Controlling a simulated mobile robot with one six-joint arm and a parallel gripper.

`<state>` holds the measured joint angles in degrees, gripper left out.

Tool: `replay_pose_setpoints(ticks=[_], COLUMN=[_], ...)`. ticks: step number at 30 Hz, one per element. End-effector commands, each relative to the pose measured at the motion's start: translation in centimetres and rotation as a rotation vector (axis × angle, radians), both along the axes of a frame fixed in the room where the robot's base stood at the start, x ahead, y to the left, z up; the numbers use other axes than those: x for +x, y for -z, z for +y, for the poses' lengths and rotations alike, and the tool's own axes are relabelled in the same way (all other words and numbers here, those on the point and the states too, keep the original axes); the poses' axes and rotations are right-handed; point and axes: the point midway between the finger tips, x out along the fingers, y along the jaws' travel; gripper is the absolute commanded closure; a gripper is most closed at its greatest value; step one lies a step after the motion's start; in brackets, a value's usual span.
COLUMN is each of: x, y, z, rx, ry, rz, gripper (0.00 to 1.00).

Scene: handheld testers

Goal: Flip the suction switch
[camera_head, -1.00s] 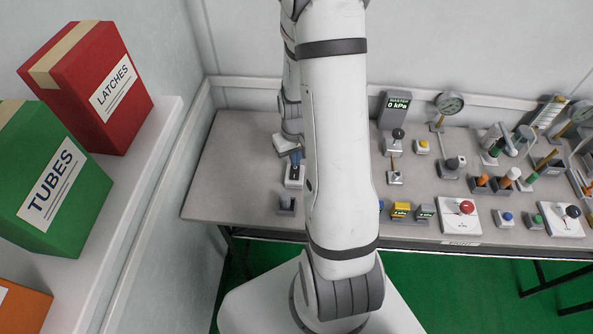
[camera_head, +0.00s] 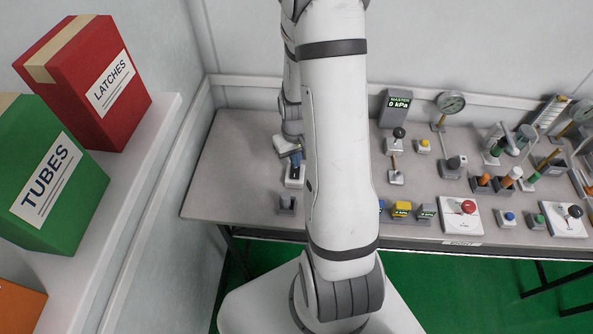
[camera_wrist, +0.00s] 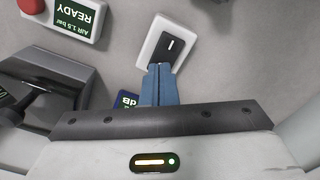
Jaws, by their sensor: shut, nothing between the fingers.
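A white switch plate with a black rocker (camera_wrist: 169,46) lies on the bench in the wrist view. It also shows in the head view as a small pale block (camera_head: 293,183), partly behind my gripper. No label naming it as the suction switch is readable. My gripper (camera_wrist: 161,68) has blue fingers, shut together and empty. In the head view my gripper (camera_head: 295,160) is over the left part of the bench.
A device reading READY (camera_wrist: 75,17) and a dark housing (camera_wrist: 42,85) lie left of the plate in the wrist view. A grey block (camera_head: 286,204) stands in front of the plate. Gauges, buttons and a MASTER display (camera_head: 396,107) crowd the bench's right side; its left end is clear.

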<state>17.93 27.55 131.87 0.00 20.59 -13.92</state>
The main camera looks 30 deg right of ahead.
Motion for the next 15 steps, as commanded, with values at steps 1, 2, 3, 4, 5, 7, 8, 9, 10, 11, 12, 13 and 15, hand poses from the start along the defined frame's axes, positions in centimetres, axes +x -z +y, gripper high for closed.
replay_pose_setpoints(ticks=[1, 2, 3, 4, 5, 7, 8, 9, 10, 11, 12, 13, 15], x=[-0.01, -0.01, -0.01, -0.01, -0.01, -0.01, -0.01, -0.01, -0.01, -0.01, -0.01, -0.01, -0.01], y=[0.16, 0.21, 0.27, 0.31, 0.36, 0.46, 0.50, 0.56, 0.61, 0.65, 0.72, 0.76, 0.87], z=[-0.01, -0.01, -0.01, -0.02, -0.02, -0.02, -0.02, -0.03, -0.03, -0.03, -0.03, -0.03, -0.04], rx=[0.000, 0.000, 0.000, 0.000, 0.000, 0.000, 0.000, 0.000, 0.000, 0.000, 0.000, 0.000, 0.000], ry=[0.000, 0.000, 0.000, 0.000, 0.000, 0.000, 0.001, 0.001, 0.001, 0.001, 0.001, 0.001, 0.001], rz=[0.000, 0.000, 0.000, 0.000, 0.000, 0.000, 0.000, 0.000, 0.000, 0.000, 0.000, 0.000, 0.000], gripper=[1.00, 1.00, 1.00, 1.00, 1.00, 1.00, 1.00, 1.00, 1.00, 1.00, 1.00, 1.00, 1.00])
